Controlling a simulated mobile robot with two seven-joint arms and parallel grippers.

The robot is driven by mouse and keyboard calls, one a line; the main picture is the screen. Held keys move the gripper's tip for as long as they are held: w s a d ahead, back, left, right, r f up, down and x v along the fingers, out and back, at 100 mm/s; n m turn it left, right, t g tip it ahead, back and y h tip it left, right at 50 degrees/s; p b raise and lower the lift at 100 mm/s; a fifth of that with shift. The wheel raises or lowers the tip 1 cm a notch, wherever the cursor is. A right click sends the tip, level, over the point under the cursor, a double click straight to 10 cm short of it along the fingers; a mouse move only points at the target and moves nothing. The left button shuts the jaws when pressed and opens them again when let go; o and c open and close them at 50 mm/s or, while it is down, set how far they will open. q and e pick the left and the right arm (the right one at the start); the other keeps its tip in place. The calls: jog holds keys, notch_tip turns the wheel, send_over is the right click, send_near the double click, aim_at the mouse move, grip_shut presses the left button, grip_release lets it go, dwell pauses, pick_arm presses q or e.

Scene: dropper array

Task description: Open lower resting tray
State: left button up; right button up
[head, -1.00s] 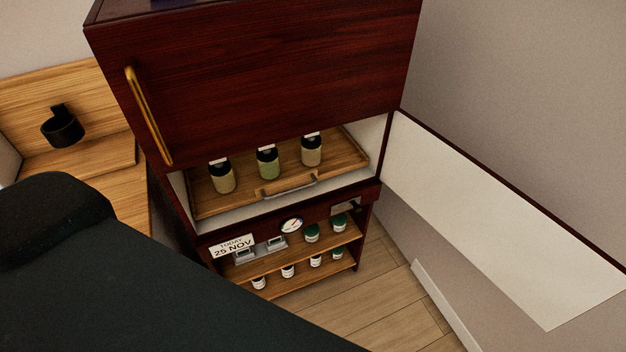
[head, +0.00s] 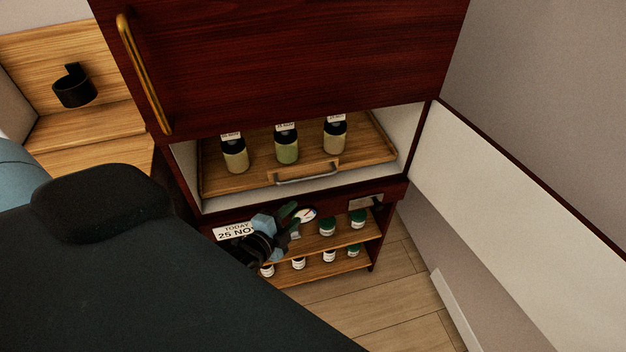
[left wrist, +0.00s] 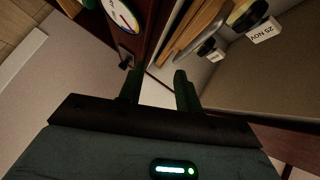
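The lower resting tray (head: 235,183) is a wooden tray inside the open lower compartment of the dark red cabinet. It has a silver bar handle (head: 308,178) at its front and carries three tagged bottles. The tray edge also shows in the left wrist view (left wrist: 192,38). My left gripper (head: 292,219) is below and slightly left of the handle, in front of the dial and apart from the tray. In the left wrist view its two dark green fingers (left wrist: 160,85) are spread with nothing between them. My right gripper is not in view.
An open door panel (head: 520,210) stands to the right. The closed upper door (head: 290,60) with its brass handle (head: 145,72) is above. A dial (head: 307,214), a date sign (head: 232,231) and shelves of small jars (head: 327,227) are below. My dark arm covers the lower left.

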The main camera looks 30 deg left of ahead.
pick_arm(q)
jog(key=m+t, duration=0.1)
jog(key=m, duration=0.1)
send_near(309, 176)
jog(key=w+f, duration=0.1)
jog(key=w, duration=0.1)
jog(key=shift+y, duration=0.3)
jog(key=shift+w+a+f+b, duration=0.1)
jog(key=shift+w+f+b, duration=0.1)
jog(key=shift+w, duration=1.1)
jog(key=shift+w+f+b, duration=0.15)
jog(key=shift+w+f, duration=0.05)
jog(key=shift+w, duration=1.1)
jog(key=shift+w+a+f+b, duration=0.15)
jog(key=shift+w+f, duration=0.1)
jog(key=shift+w, duration=1.05)
jog(key=shift+c, duration=0.2)
grip_shut()
